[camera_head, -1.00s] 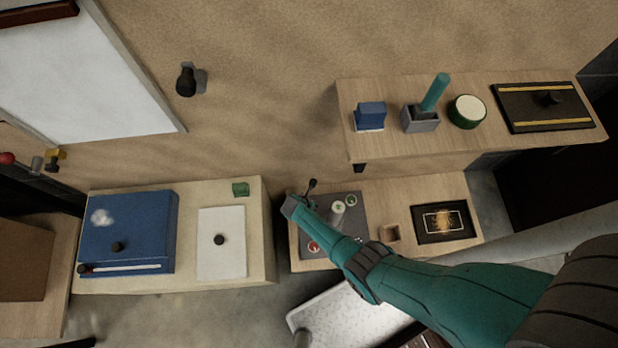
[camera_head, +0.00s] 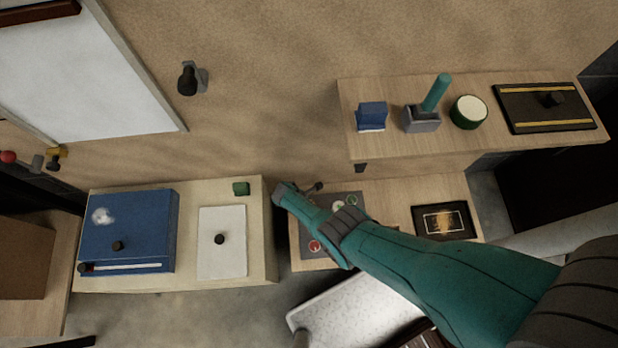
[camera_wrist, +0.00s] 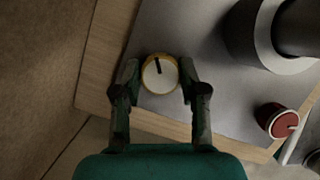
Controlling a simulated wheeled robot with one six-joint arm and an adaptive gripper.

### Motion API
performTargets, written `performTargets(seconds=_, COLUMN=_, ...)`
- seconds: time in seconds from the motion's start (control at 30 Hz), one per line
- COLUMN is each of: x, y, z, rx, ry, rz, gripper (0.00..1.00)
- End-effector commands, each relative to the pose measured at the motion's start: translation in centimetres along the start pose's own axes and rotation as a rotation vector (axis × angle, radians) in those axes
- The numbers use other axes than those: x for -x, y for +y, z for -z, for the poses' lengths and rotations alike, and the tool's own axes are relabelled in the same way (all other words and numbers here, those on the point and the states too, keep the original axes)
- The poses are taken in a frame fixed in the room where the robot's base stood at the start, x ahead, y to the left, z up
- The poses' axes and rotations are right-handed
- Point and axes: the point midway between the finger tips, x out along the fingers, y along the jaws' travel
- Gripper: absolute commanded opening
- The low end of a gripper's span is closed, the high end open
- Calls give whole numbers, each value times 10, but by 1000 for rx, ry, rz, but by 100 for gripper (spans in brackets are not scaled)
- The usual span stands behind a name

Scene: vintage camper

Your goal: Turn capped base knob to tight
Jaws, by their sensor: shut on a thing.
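In the wrist view a round knob (camera_wrist: 160,76) with a white top and yellow rim sits on a grey plate (camera_wrist: 205,60). A black pointer line on its top points away from my gripper, slightly left. My gripper (camera_wrist: 159,72) has one finger on each side of this knob and is shut on it. In the head view my arm's end is over the left edge of the grey plate (camera_head: 309,205), and the gripped knob is hidden there. A red knob (camera_wrist: 278,120) is on the plate's right side in the wrist view, apart from my fingers.
A thick dark cylinder on a grey ring (camera_wrist: 262,35) stands on the plate, right of the gripped knob. A wooden shelf (camera_head: 460,145) is above right.

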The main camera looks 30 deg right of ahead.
Motion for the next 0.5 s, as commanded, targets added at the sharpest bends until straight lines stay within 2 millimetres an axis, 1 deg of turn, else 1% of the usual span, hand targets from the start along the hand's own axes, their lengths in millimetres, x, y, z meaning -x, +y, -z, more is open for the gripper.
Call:
performTargets(seconds=0.4, x=0, y=1, z=0, rx=-7, ry=2, rz=0, gripper=7)
performTargets(seconds=0.43, x=0, y=1, z=0, rx=-7, ry=2, rz=0, gripper=47)
performTargets(seconds=0.47, x=0, y=1, z=0, rx=-7, ry=2, rz=0, gripper=54)
performTargets(seconds=0.5, x=0, y=1, z=0, rx=-6, ry=2, rz=0, gripper=64)
